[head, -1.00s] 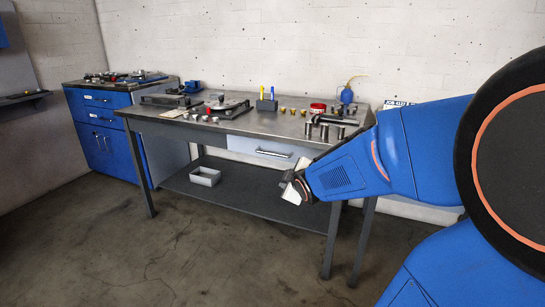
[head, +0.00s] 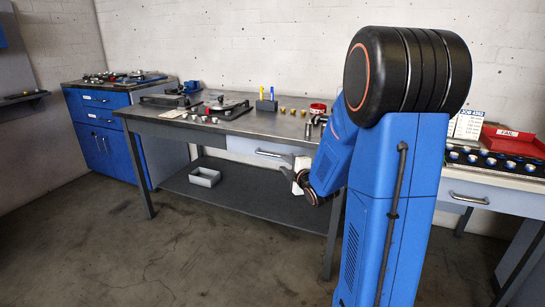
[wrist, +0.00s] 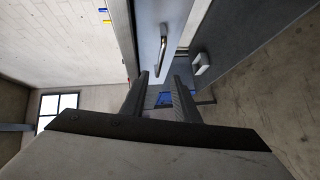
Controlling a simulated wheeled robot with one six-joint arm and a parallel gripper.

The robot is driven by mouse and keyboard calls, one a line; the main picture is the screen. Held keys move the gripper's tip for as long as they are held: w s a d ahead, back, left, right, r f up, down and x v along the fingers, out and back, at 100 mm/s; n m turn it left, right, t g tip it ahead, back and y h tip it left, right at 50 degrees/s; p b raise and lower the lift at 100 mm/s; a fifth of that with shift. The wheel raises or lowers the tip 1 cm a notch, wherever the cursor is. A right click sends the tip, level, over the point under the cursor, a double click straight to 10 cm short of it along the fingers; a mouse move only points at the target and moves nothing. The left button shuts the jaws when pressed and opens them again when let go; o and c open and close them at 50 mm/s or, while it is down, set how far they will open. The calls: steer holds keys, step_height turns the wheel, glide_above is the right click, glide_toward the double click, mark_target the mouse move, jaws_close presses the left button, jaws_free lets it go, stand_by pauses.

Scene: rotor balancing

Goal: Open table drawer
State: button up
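The table drawer (head: 243,146) is a pale front under the middle workbench top and looks shut. Its dark bar handle (head: 272,153) is partly in view beside my arm. In the wrist view the drawer front (wrist: 147,22) runs up the picture, with its metal handle (wrist: 163,42) standing out from it. My gripper (wrist: 161,77) is open and empty, its two fingers apart, with the handle beyond the tips and not between them. In the head view my gripper (head: 299,172) is small, just right of and below the handle; its fingers are not clear there.
The workbench (head: 150,127) carries a rotor rig, a pen holder (head: 266,105) and small parts. A grey open box (head: 205,177) sits on its lower shelf. A blue cabinet (head: 100,125) stands left. Right is another bench with a red FAIL bin (head: 508,137). The front floor is clear.

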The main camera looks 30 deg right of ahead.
mark_target(273, 155)
steer(key=w, duration=0.4)
steer(key=w+d+f, duration=0.1)
steer(key=w, duration=0.3)
steer(key=w+f, duration=0.1)
steer(key=w, duration=0.4)
steer(key=shift+d, duration=0.2)
steer(key=shift+s, duration=0.1)
jaws_close()
